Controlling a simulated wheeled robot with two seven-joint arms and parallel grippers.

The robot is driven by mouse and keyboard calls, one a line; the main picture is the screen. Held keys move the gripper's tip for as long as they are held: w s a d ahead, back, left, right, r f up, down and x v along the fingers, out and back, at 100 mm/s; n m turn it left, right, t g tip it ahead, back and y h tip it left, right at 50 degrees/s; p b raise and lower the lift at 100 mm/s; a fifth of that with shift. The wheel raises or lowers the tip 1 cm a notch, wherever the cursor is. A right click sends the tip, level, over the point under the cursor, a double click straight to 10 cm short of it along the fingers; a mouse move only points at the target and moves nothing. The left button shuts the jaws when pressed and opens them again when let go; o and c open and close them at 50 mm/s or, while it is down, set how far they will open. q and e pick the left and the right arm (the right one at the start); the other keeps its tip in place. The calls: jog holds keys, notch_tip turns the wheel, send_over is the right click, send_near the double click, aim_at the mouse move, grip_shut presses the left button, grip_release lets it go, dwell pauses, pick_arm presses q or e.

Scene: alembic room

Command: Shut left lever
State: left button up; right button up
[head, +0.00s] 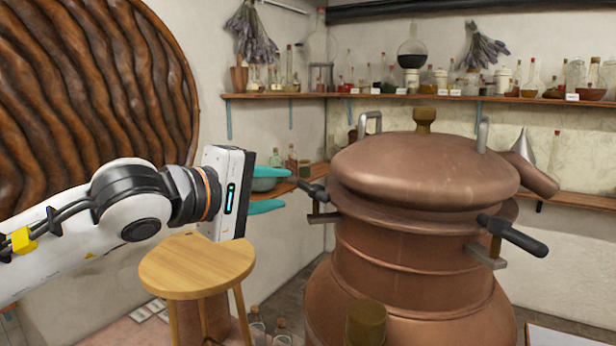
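The copper still (405,235) stands right of centre, its domed lid (425,165) on top. The left lever (312,189) is a short black handle on the still's left side, above a metal bracket (322,216). It points out to the left and slightly up. My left gripper (287,189) has two teal fingers, one above the other and apart, with nothing between them. Its fingertips are just left of the lever's outer end in the picture; I cannot tell the gap in depth. My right gripper is not in view.
A matching right lever (518,237) sticks out on the still's right side. A wooden stool (197,265) stands below my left gripper. Shelves (275,96) with bottles and flasks line the walls behind. A large brown ribbed disc (85,100) is at the left.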

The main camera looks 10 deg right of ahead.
aim_at(301, 187)
pick_arm(q)
jog(key=p+x, duration=0.3)
jog(key=x, duration=0.5)
jog(key=shift+w+r+p, duration=0.15)
jog(key=shift+p, duration=0.25)
jog(key=shift+w+d+f, duration=0.25)
jog(key=shift+w+d, duration=0.1)
jog(key=shift+d, duration=0.15)
jog(key=shift+f, duration=0.1)
grip_shut()
